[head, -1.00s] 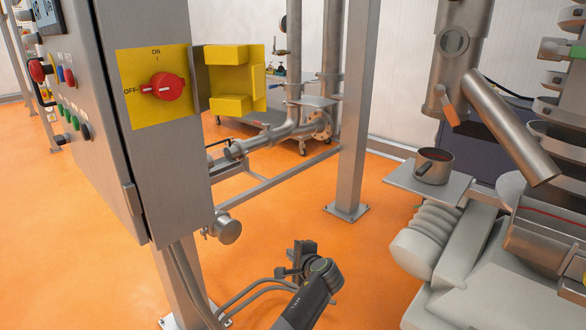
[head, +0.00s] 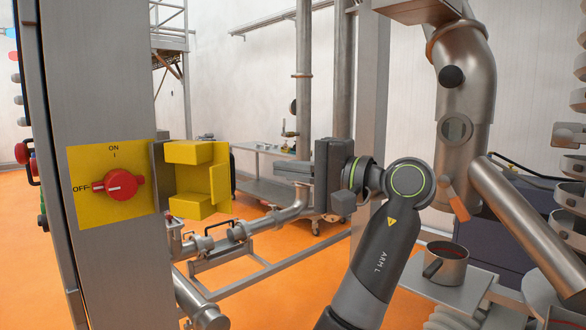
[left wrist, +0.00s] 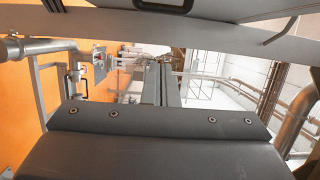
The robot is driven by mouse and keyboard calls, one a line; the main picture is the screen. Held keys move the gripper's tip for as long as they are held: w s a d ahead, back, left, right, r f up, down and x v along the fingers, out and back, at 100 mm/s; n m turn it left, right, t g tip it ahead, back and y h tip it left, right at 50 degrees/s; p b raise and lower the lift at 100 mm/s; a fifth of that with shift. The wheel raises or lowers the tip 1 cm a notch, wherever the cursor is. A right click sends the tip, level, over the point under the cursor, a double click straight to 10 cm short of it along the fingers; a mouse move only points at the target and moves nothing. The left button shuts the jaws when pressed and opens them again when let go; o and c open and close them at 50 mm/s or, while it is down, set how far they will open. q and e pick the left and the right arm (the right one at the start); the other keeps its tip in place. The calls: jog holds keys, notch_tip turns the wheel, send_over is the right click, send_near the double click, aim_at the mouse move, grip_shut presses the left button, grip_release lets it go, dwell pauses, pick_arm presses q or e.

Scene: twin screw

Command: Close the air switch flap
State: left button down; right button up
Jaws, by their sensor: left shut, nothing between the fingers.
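The yellow air switch flap (head: 197,180) is swung open to the right of the grey cabinet, on a hinge beside the yellow switch plate (head: 90,205). The red rotary knob (head: 121,185) on the plate is uncovered and its handle points toward OFF. My left gripper (head: 278,172) is raised to the right of the flap, pointing left, with a gap between them. It is shut and empty. In the left wrist view its fingers (left wrist: 160,85) lie together, and I cannot make out the flap there. My right gripper is not in view.
The grey cabinet (head: 105,60) fills the left side. Steel pipes (head: 270,220) and a frame lie behind and below my gripper. At the right, a steel cup (head: 446,262) stands on a shelf beside a large pipe.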

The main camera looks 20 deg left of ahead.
aim_at(200, 176)
pick_arm(q)
jog(key=s+a+p, duration=0.2)
jog(key=s+a, duration=0.1)
jog(key=a, duration=0.3)
dwell(0.3)
dwell(0.3)
